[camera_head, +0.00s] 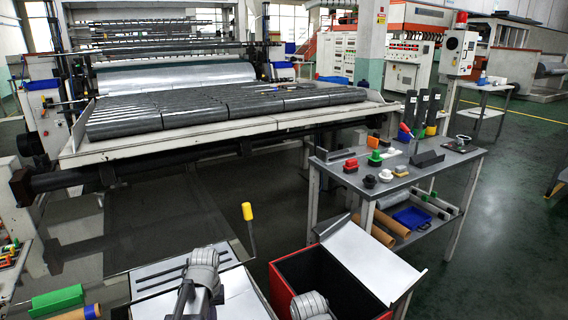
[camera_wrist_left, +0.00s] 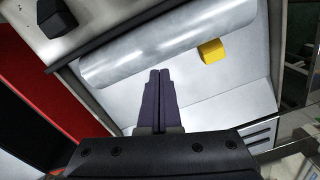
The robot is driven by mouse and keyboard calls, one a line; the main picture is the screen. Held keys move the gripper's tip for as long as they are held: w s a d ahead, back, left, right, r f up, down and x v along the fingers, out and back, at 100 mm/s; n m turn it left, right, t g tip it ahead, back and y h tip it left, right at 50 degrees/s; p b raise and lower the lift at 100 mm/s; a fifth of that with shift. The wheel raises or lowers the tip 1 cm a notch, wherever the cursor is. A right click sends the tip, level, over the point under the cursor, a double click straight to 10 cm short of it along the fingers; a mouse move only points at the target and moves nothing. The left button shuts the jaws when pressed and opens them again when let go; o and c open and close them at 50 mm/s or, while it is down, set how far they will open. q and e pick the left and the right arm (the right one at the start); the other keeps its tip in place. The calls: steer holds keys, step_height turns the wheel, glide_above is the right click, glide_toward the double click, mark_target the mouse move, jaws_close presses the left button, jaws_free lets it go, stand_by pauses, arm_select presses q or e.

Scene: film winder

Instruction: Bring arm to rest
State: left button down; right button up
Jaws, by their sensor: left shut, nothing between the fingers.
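My left gripper (camera_wrist_left: 159,72) shows in the left wrist view with its two dark purple fingers together and nothing between them. It is over a pale, light-coloured surface (camera_wrist_left: 215,85). A silver roll (camera_wrist_left: 150,55) lies just beyond the fingertips, and a yellow block (camera_wrist_left: 211,51) is to their right. Whether the fingers touch the surface is unclear. In the head view, part of my left arm shows at the bottom centre, but its fingertips cannot be made out. A grey part of my right arm shows at the bottom, over the red-sided box (camera_head: 285,290); its gripper is out of sight.
The film winder (camera_head: 265,125) with dark rolls fills the back left. A grey table (camera_head: 425,168) with coloured knobs stands at right. A yellow-tipped rod (camera_head: 250,225) rises near my arms. A white panel (camera_head: 370,258) leans beside the red-sided box. Open floor lies at far right.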

arm_select(q)
steer(key=s+d+m, duration=0.6)
steer(key=s+d, duration=0.7)
steer(key=d, duration=0.3)
step_height(320, 180, up, 18)
steer(key=p, duration=1.7)
steer(key=shift+w+y+p, duration=0.15)
steer(key=shift+y+p, duration=0.15)
steer(key=shift+y, duration=0.1)
arm_select(e)
step_height(320, 180, up, 18)
steer(key=shift+f, duration=0.2)
arm_select(q)
steer(key=shift+a+f, duration=0.15)
arm_select(e)
steer(key=shift+a, duration=0.1)
